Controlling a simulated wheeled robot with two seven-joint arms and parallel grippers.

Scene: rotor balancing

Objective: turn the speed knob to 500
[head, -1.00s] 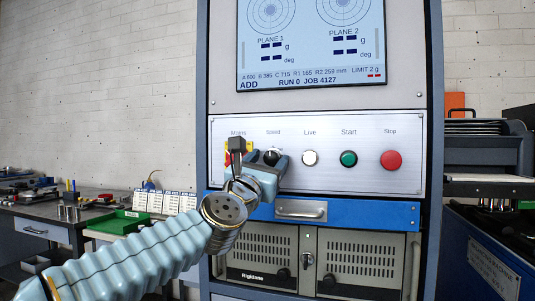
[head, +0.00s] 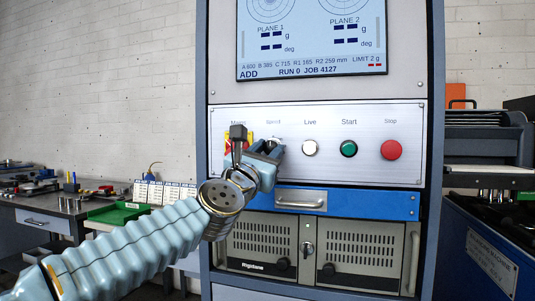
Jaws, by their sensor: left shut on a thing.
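The speed knob sits under the "Speed" label on the silver control panel (head: 365,172). It is mostly hidden behind my left gripper, and its pointer and scale cannot be read. My left gripper (head: 274,147) is at the knob and shut on it. My left arm comes in from the lower left. My right gripper is not in view.
The red and yellow mains switch (head: 229,151) is close at the left of my gripper, partly hidden. To the right are the white Live lamp (head: 310,148), green Start button (head: 348,149) and red Stop button (head: 391,150). A blue drawer (head: 375,206) lies below. The screen (head: 311,38) is above.

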